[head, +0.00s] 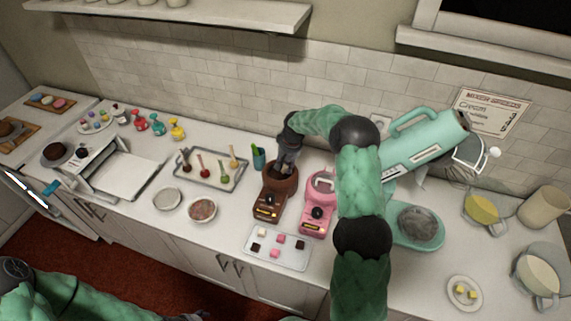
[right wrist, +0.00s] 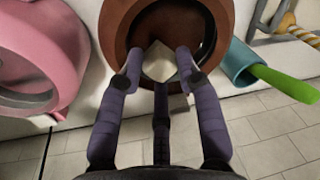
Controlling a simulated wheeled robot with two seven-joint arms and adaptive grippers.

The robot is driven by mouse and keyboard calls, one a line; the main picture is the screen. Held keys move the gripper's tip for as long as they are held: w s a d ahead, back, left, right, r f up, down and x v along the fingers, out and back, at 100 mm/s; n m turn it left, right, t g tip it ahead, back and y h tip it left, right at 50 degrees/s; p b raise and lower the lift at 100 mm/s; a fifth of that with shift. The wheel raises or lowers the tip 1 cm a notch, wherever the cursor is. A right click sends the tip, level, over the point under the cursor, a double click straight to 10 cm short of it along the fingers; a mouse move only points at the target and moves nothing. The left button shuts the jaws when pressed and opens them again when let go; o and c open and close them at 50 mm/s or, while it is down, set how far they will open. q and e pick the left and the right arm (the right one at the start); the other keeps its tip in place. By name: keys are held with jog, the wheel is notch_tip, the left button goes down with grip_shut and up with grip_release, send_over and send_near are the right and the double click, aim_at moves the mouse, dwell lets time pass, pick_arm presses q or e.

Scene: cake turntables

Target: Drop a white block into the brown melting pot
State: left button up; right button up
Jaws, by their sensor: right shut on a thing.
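The brown melting pot (head: 269,203) stands on the counter, left of a pink melting pot (head: 318,207). My right gripper (head: 285,168) points down into the mouth of the brown pot. In the right wrist view, a white block (right wrist: 158,62) sits between the fingertips (right wrist: 158,68), inside the round rim of the brown pot (right wrist: 122,28); the fingers are shut on it. The pot's floor is mostly hidden. My left arm is at the bottom left of the head view; only a dark bit of its gripper (head: 195,317) shows at the lower edge.
A tray (head: 270,263) with white, pink and brown blocks lies in front of the pots. A teal cup (head: 258,158) stands close behind the brown pot. A tray of colored sticks (head: 236,184) and a bowl (head: 202,210) are to the left. A mint stand mixer (head: 424,145) is at the right.

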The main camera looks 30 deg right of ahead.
jog(key=o, duration=1)
jog(key=r, duration=0.4)
jog(key=s+r, duration=0.1)
jog(key=r, duration=0.3)
jog(key=d+r, duration=0.1)
jog(key=r, duration=0.2)
jog(key=shift+s+r, duration=0.35)
jog(key=shift+r, duration=0.05)
jog(key=shift+r, duration=0.1)
